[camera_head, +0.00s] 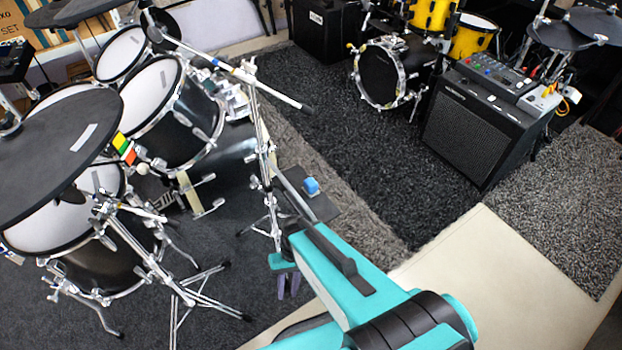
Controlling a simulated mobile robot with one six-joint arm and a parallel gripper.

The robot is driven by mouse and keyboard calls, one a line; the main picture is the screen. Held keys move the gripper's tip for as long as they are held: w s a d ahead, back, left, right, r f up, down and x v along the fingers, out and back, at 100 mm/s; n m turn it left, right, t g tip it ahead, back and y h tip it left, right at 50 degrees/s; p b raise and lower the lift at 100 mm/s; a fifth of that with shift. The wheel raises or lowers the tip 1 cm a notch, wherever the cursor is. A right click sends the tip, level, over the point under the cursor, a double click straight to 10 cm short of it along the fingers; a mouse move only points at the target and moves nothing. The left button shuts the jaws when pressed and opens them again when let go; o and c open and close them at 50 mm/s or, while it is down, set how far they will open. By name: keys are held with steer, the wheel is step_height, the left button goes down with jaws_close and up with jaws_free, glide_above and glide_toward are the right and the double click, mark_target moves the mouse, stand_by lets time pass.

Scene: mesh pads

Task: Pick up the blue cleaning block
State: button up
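The blue cleaning block (311,186) is small and bright blue. It sits on a dark flat board (322,209) near the middle of the camera_head view, beyond the end of my arm. The gripper is apart from the block. Part of the dark board's near side is hidden by my arm.
A drum kit with a black cymbal pad (55,145) and metal stands fills the left. A thin stand (262,150) rises just left of the block. A black amplifier (470,130) stands at the back right. Pale floor (490,270) at the lower right is clear.

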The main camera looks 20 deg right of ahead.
step_height(320, 180, up, 10)
steer(key=w+d+r+t+h+p, duration=0.1)
steer(key=w+d+h+p, duration=0.1)
steer(key=p, duration=0.9)
steer(key=s+d+r+g+p, duration=0.1)
steer(key=s+d+r+p, duration=0.3)
steer(key=r+p, duration=0.2)
steer(key=s+d+r+g+h+p, duration=0.1)
steer(key=s+d+r+p, duration=0.3)
steer(key=p, duration=0.7)
step_height(320, 180, up, 3)
steer(key=shift+s+d+f, duration=0.1)
steer(key=shift+s+d, duration=0.05)
steer(key=shift+s, duration=0.45)
steer(key=shift+o, duration=0.7)
